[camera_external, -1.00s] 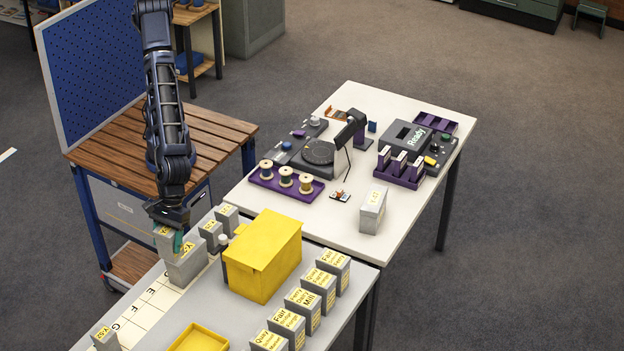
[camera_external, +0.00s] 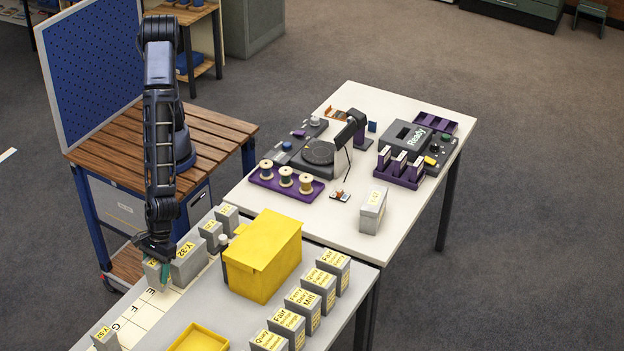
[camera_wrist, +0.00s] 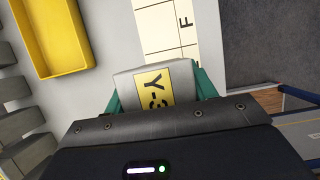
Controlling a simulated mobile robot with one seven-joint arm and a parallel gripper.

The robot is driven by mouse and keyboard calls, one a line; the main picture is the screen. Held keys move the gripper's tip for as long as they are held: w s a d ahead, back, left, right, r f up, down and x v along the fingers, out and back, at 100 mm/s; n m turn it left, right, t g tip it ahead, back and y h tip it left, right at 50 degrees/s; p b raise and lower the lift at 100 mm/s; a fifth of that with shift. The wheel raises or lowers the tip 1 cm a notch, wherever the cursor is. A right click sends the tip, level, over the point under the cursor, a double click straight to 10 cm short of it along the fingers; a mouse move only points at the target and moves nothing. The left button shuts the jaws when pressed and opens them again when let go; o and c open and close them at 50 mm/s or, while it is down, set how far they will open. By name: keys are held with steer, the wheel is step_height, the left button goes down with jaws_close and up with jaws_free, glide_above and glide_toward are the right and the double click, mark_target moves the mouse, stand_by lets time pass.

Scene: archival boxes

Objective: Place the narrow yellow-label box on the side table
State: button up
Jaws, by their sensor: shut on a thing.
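My gripper (camera_external: 160,272) is shut on a grey box (camera_external: 151,271) with a yellow label, at the left edge of the grey table. In the wrist view, the held box (camera_wrist: 150,88) sits between the teal fingers, its label starting "Y-3", the rest hidden. I cannot tell whether its base touches the lettered strip (camera_external: 143,315). A wider grey box labelled Y-32 (camera_external: 187,262) stands just right of my gripper. Smaller yellow-label boxes (camera_external: 211,236) (camera_external: 227,217) stand behind it. A white table (camera_external: 318,225) adjoins at the back right, with one grey yellow-label box (camera_external: 371,212) on it.
The white table bears a purple spool tray (camera_external: 286,183) and devices. A wooden workbench (camera_external: 207,140) stands behind my gripper.

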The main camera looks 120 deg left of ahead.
mark_target(159, 285)
steer(key=shift+f, duration=3.3)
steer(key=o, duration=1.1)
steer(key=shift+f, duration=0.15)
steer(key=w+a+r+m+t, duration=0.1)
steer(key=w+a+r+m, duration=0.1)
steer(key=a+r, duration=0.75)
steer(key=w+a+r+m, duration=0.15)
steer(key=a+r, duration=0.45)
steer(key=r, duration=0.6)
steer(key=s+a+r+m+t+y, duration=0.15)
steer(key=a+r+m, duration=0.6)
steer(key=a, duration=0.75)
steer(key=s+a+r+m+y, duration=0.1)
steer(key=s+a+r+m, duration=0.1)
steer(key=s+a, duration=0.3)
steer(key=s+a+r+m+t+y, duration=0.1)
steer(key=s+a+r+m, duration=0.1)
steer(key=s+a, duration=0.4)
steer(key=s+a+r+m+t+y, duration=0.1)
steer(key=s+a+r+m, duration=0.2)
steer(key=a, duration=0.8)
steer(key=shift+s+a+r, duration=0.2)
steer(key=shift+s+r, duration=0.2)
steer(key=shift+s, duration=0.25)
steer(key=shift+s+a+r, duration=0.2)
steer(key=shift+s+r, duration=0.2)
steer(key=shift+s, duration=0.25)
